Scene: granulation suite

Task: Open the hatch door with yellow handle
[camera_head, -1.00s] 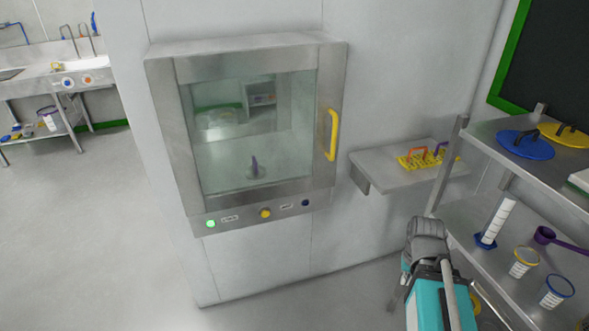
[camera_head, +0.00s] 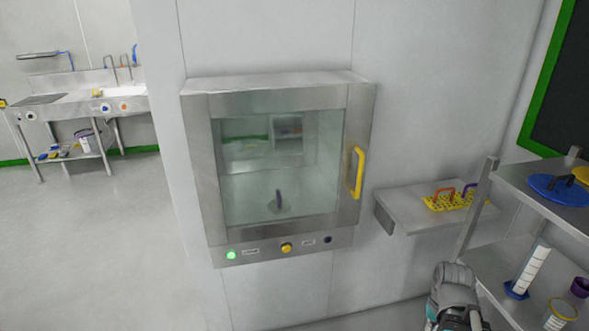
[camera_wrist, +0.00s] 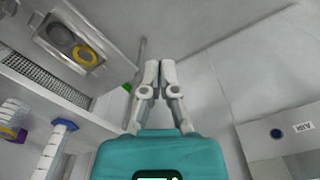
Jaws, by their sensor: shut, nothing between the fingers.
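The hatch is a steel box on the wall with a glazed door (camera_head: 228,105). Its yellow handle (camera_head: 357,173) runs upright along the door's right edge. The hatch's panel with a dark blue button (camera_wrist: 277,133) shows at the lower right there. The handle is not seen in the wrist view. In the head view my arm is at the bottom right, below the hatch.
A small wall shelf (camera_head: 412,222) with a yellow rack (camera_head: 447,201) juts out right of the handle. A steel shelving unit (camera_head: 540,200) with lids and vessels stands at the right. The floor (camera_head: 95,255) at the left is open. A sink bench (camera_head: 75,105) is far left.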

